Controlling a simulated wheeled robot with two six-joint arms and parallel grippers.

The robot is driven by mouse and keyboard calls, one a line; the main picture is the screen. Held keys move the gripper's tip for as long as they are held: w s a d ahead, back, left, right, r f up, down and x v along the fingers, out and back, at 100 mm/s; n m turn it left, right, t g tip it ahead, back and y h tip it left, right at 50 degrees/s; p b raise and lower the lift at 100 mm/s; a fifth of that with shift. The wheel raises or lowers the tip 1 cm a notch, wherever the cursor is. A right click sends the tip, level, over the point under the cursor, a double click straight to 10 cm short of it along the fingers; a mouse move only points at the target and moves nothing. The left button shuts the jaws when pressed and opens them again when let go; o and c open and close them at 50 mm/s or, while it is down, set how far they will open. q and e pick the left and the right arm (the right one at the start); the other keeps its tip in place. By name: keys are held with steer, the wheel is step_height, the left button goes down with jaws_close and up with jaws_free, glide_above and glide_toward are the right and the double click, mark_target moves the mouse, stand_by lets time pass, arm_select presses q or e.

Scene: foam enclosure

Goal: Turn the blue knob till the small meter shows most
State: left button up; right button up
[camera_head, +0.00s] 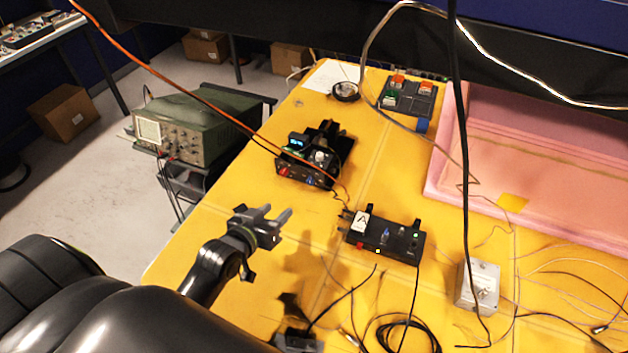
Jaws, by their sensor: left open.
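A small black box (408,246) lies on the yellow table right of centre. A blue knob (386,232) stands on its top. A small white meter (361,222) marked "A" is at the box's left end; its needle is too small to read. My left gripper (281,227) is open and empty above the table, left of the box and apart from it, with its fingers pointing right. My right gripper is not in view.
A black instrument with a lit blue display (297,141) stands behind. A grey metal box (478,287) and loose cables lie at right and front. A pink foam enclosure (560,150) fills the back right. A black cable hangs down. Bare table lies between gripper and black box.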

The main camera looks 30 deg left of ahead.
arm_select(q)
steer(key=p, duration=0.1)
glide_toward(309, 183)
steer(key=p+x, duration=0.1)
steer(key=x, duration=0.4)
steer(key=shift+w+p, duration=0.3)
steer(key=shift+w, duration=0.1)
steer(key=shift+x, duration=1.15)
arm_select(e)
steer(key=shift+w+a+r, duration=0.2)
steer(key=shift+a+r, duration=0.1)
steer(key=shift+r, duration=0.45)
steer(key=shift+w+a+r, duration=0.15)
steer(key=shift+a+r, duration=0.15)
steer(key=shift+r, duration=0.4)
